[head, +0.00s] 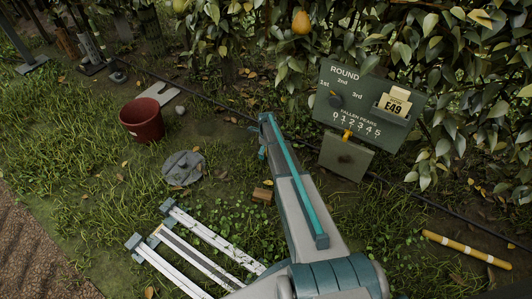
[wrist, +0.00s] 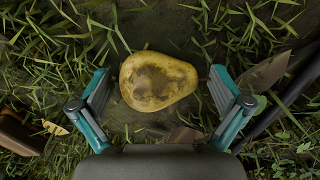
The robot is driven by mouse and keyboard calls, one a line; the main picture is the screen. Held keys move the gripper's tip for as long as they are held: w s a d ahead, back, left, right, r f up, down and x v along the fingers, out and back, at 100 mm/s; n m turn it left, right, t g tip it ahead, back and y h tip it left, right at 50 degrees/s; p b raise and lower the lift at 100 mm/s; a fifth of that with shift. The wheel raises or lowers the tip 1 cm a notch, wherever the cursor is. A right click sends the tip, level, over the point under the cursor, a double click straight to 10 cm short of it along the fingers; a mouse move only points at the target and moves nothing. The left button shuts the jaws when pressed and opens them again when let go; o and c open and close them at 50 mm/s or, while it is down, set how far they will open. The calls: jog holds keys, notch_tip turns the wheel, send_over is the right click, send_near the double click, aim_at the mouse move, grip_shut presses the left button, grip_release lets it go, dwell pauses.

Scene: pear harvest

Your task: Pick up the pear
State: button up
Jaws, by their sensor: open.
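In the wrist view a yellow pear (wrist: 157,80) with a large brown patch lies on its side on bare soil and grass. Its narrow end points right. My gripper (wrist: 160,90) is open, with one teal finger to the left of the pear and the other to its right. There is a gap on both sides and I see no contact. In the head view my arm reaches away over the ground and hides the gripper and the pear on the ground. Another pear (head: 301,22) hangs in the foliage at the top.
In the head view a red bucket (head: 142,120) stands left on the grass, near a grey round lid (head: 183,168). A green sign board (head: 362,105) stands right of my arm. White slats (head: 190,250) lie at front left, a yellow pole (head: 467,249) at right. A dark hose (wrist: 285,105) lies right of the gripper.

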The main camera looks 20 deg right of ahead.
jog(key=c, duration=1.2)
jog(key=shift+r, duration=0.15)
jog(key=shift+c, duration=0.3)
